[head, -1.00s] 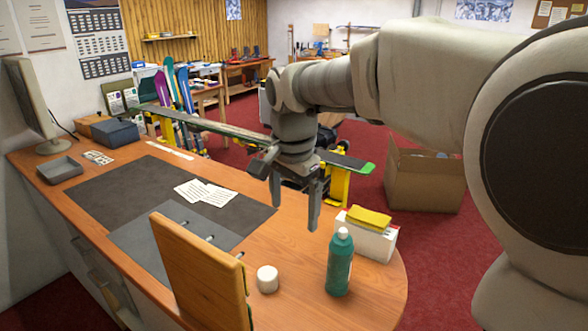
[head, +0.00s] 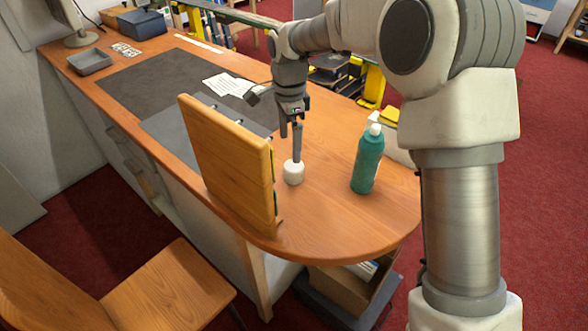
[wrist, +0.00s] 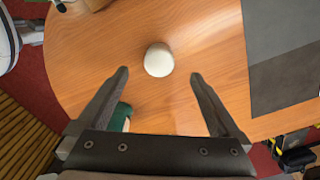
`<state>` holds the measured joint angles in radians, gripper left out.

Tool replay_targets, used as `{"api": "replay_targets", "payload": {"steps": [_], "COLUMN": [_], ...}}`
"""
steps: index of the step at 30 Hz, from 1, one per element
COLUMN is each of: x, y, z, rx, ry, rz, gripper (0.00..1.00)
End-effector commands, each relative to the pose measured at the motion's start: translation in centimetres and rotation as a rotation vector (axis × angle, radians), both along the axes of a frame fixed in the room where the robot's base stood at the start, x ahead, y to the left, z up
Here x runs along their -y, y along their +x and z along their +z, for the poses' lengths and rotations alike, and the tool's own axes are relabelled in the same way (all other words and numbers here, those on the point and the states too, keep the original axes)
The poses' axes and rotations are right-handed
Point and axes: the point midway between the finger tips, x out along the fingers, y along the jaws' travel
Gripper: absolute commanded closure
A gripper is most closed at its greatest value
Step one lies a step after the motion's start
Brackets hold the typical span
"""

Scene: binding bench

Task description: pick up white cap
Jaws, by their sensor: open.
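The white cap (head: 293,173) is a small, short round cylinder standing on the wooden bench top, near its rounded end. My gripper (head: 291,147) points down close to it in the head view, with one fingertip overlapping the cap's top edge. In the wrist view the cap (wrist: 158,60) shows whole, just beyond the fingertips and between their lines. My gripper (wrist: 160,75) is open there, with nothing between the fingers. Whether a finger touches the cap cannot be told.
A green bottle (head: 367,160) with a white top stands right of the cap. Grey mats (head: 165,85) with white paper sheets (head: 228,86) lie farther back. Bare wood surrounds the cap.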

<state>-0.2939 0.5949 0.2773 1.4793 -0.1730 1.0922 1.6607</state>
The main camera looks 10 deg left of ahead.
Motion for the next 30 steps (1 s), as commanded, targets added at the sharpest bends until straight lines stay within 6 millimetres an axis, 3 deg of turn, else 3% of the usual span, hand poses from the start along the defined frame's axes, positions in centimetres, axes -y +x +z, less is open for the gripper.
{"api": "replay_targets", "payload": {"steps": [4,11,21,30], "x": [0.1,0.1,0.3,0.3], "y": [0.0,0.0,0.1,0.1], "z": [-2.7,-4.3,-8.7,-9.2], "rx": [-0.003,0.0,-0.002,0.001], "ry": [-0.001,0.0,-0.001,0.0], "rz": [-0.001,0.0,0.0,0.0], "gripper": [0.0,0.0,0.0,0.02]}}
